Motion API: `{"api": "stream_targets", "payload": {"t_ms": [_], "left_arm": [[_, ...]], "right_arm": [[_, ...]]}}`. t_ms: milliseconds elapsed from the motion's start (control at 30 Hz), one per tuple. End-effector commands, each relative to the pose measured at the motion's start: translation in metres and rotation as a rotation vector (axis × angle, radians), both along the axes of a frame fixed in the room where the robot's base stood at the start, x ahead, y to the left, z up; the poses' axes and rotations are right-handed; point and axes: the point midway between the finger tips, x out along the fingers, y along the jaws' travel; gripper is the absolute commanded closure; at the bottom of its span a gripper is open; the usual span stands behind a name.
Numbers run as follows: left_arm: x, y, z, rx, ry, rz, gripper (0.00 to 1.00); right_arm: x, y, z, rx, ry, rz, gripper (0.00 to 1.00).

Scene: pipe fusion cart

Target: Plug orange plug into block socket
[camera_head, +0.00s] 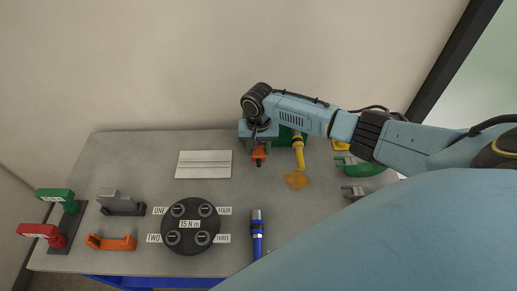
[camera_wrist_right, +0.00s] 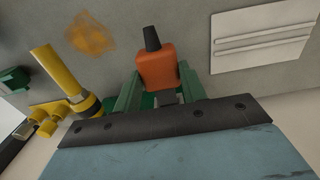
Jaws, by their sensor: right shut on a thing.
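My right gripper (camera_head: 259,146) is at the back middle of the table, pointing down, shut on the orange plug (camera_head: 259,154). In the right wrist view the orange plug (camera_wrist_right: 157,70) sits between the two green fingers of the gripper (camera_wrist_right: 158,78), with its dark tip pointing away from the wrist. A green block (camera_head: 284,138) stands just right of the gripper, partly hidden by my arm; I cannot tell if it is the block socket. A bit of green (camera_wrist_right: 148,101) also shows behind the plug in the wrist view. My left gripper is not in view.
A yellow pipe tool (camera_head: 298,152) stands close right of the gripper, above an orange stain (camera_head: 297,181). A white ridged plate (camera_head: 204,164) lies to the left. A black round fixture (camera_head: 190,250), a blue tool (camera_head: 257,235) and an orange bracket (camera_head: 111,242) are nearer the front.

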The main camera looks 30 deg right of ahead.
Motion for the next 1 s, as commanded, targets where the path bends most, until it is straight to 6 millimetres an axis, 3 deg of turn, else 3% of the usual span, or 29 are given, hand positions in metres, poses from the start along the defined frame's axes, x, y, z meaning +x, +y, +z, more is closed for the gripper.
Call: {"api": "stream_targets", "payload": {"t_ms": [1000], "left_arm": [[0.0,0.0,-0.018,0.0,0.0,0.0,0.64]], "right_arm": [[0.023,-0.013,0.0,0.0,-0.001,-0.001,0.84]]}}
